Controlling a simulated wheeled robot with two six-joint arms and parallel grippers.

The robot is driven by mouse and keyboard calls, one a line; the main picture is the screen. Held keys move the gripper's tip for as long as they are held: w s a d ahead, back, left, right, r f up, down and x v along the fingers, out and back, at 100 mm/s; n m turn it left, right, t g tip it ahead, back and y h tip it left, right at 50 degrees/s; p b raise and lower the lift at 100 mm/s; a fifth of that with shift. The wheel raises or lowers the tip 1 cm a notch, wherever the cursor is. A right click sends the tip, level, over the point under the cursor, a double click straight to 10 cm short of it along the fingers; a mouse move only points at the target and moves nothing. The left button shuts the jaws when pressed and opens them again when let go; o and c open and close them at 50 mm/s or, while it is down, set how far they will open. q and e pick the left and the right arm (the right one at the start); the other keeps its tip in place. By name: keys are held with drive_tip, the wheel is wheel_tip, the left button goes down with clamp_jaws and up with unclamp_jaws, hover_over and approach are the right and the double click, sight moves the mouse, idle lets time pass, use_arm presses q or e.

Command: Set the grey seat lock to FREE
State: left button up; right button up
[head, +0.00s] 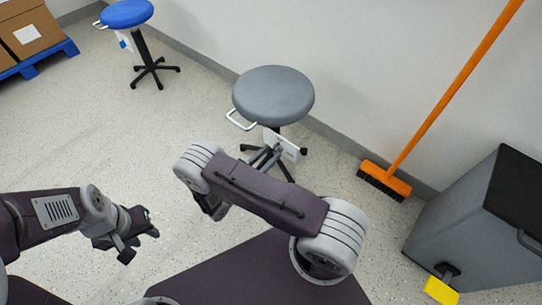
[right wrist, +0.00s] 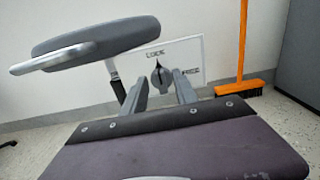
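The grey stool (head: 273,95) stands near the wall; its grey seat (right wrist: 95,45) fills the upper left of the right wrist view. A white plate (head: 282,146) hangs below the seat. In the right wrist view this plate (right wrist: 187,52) reads LOCK at the top and FREE at the right. Its dark knob (right wrist: 160,74) has its pointer upward, toward LOCK. My right gripper (right wrist: 161,88) is open, its fingers left and right of the knob in the picture; contact cannot be told. My left gripper (head: 140,244) is open and empty, low at the left, away from the stool.
A blue stool (head: 126,14) stands at the back left, near boxes (head: 30,28) on a blue pallet (head: 68,47). An orange broom (head: 440,92) leans on the wall at right. A grey bin (head: 465,225) stands at far right. Floor between is clear.

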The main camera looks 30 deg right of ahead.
drive_tip(key=shift+w+d, duration=0.2)
drive_tip(key=shift+d, duration=0.4)
clamp_jaws()
drive_tip(key=shift+r, duration=0.1)
drive_tip(key=m+p, duration=0.2)
drive_tip(key=m, duration=0.1)
drive_tip(key=shift+s, duration=0.15)
drive_tip(key=m, duration=0.2)
drive_tip(key=m+p, duration=0.1)
drive_tip(key=m, duration=0.1)
drive_tip(key=m+p, duration=0.1)
drive_tip(key=shift+s+d+m, duration=0.15)
drive_tip(key=shift+s+m, duration=0.1)
drive_tip(key=shift+m, duration=0.15)
drive_tip(key=shift+s+f+m+p, duration=0.15)
drive_tip(key=shift+m+p, duration=0.4)
drive_tip(key=shift+m, duration=0.9)
drive_tip(key=shift+w+f+m+p, duration=0.1)
drive_tip(key=shift+f+m+p, duration=0.35)
drive_tip(key=shift+m, duration=1.05)
drive_tip(key=shift+s+f+m+p, duration=0.1)
drive_tip(key=shift+m+p, duration=0.55)
drive_tip(key=shift+m, duration=0.8)
